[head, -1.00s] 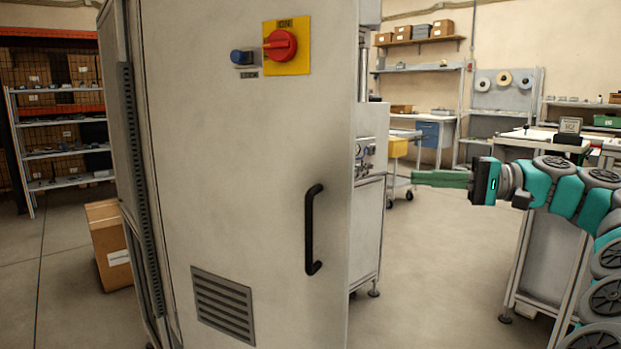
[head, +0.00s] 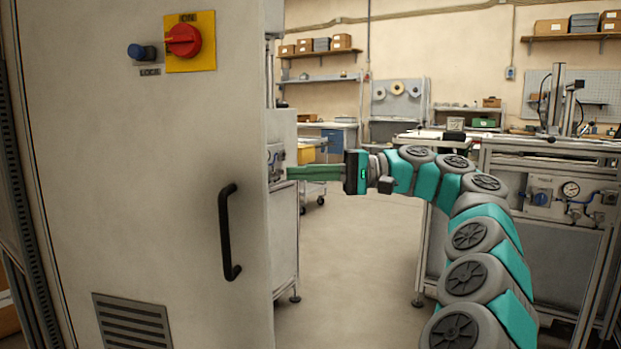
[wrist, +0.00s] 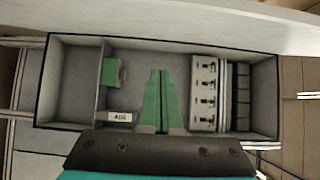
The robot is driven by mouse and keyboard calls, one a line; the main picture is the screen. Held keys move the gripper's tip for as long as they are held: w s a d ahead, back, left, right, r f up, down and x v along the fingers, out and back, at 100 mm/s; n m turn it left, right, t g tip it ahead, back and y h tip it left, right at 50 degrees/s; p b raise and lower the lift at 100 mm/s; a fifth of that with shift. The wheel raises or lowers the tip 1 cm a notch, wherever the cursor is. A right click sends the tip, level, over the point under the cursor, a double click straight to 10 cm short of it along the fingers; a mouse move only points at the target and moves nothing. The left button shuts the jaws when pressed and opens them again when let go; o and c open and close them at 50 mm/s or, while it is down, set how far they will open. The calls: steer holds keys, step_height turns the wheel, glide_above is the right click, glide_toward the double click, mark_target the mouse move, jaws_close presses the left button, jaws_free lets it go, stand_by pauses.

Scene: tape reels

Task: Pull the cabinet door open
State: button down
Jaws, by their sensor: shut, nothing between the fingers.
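The pale grey cabinet door (head: 150,180) fills the left of the head view, with a black vertical bar handle (head: 226,232) near its right edge. My gripper (head: 290,173) is just right of that edge in the picture, pointing left, level with the handle's upper end and apart from it. Its green fingers are shut and empty. In the wrist view the fingers (wrist: 160,75) point at an open cabinet interior (wrist: 75,85) with a divider, a green part and a row of switch-like units. The door stands at least partly open; the head view hides the interior.
The door carries a red rotary switch (head: 184,39), a blue knob (head: 140,52) and a vent (head: 133,320). A workbench with a gauge (head: 571,189) stands right, behind my arm. Open floor (head: 350,270) lies between cabinet and bench.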

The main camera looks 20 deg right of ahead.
mark_target(260, 180)
steer(key=shift+s+a+b, duration=0.2)
steer(key=shift+s+a, duration=0.05)
steer(key=shift+a, duration=1.15)
steer(key=shift+s+a+b, duration=0.15)
steer(key=shift+s+a, duration=0.15)
steer(key=shift+a, duration=1.1)
steer(key=shift+s+a+b, duration=0.2)
steer(key=shift+s+a, duration=0.05)
steer(key=shift+a, duration=1.15)
steer(key=shift+s, duration=0.15)
